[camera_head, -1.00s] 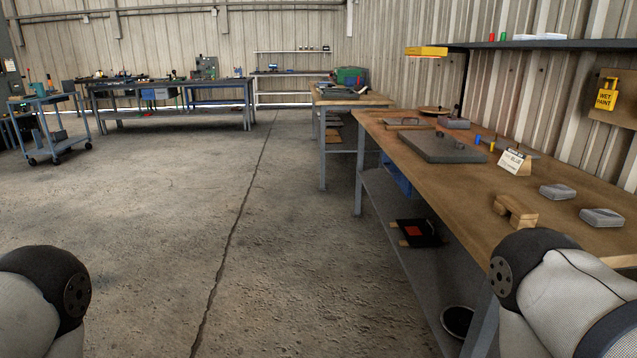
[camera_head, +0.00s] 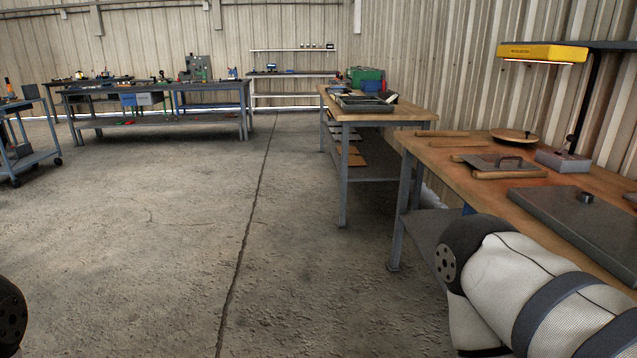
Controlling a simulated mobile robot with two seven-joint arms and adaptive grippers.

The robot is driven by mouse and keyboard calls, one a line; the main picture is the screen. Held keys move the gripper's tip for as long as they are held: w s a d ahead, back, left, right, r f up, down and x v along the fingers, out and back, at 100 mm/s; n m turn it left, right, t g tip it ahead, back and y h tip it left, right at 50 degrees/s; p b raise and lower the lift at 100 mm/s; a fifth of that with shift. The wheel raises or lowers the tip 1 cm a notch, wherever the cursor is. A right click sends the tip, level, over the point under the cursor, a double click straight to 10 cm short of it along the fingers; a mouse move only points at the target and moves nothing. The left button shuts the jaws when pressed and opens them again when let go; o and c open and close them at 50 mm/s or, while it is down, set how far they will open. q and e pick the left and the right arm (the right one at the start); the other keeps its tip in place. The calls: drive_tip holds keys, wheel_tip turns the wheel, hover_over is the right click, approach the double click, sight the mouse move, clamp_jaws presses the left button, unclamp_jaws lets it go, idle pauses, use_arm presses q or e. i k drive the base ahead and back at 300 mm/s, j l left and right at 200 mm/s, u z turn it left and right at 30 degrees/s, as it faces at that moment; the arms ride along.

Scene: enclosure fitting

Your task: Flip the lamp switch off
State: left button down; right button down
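A desk lamp with a yellow head (camera_head: 541,52) stands on the wooden workbench at the right. A lit strip glows under its head. A dark post runs down from the head to a grey box-shaped base (camera_head: 563,161). I cannot make out the switch at this size. My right arm covers part of the bench's near side, and its gripper is out of view. Only a dark joint of my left arm shows at the lower left edge, and its gripper is out of view.
The workbench (camera_head: 450,163) also holds a grey plate (camera_head: 585,222), a handled trowel-like tool (camera_head: 497,162) and a round disc (camera_head: 514,136). A second bench (camera_head: 415,112) with a green case (camera_head: 366,78) stands beyond it. The concrete floor (camera_head: 170,230) in the middle is clear.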

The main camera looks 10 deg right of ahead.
sight(571, 138)
drive_tip(key=i+j+z, duration=0.15)
drive_tip(key=i+z, duration=0.35)
drive_tip(key=i+j+z, duration=0.95)
drive_tip(key=l, duration=0.1)
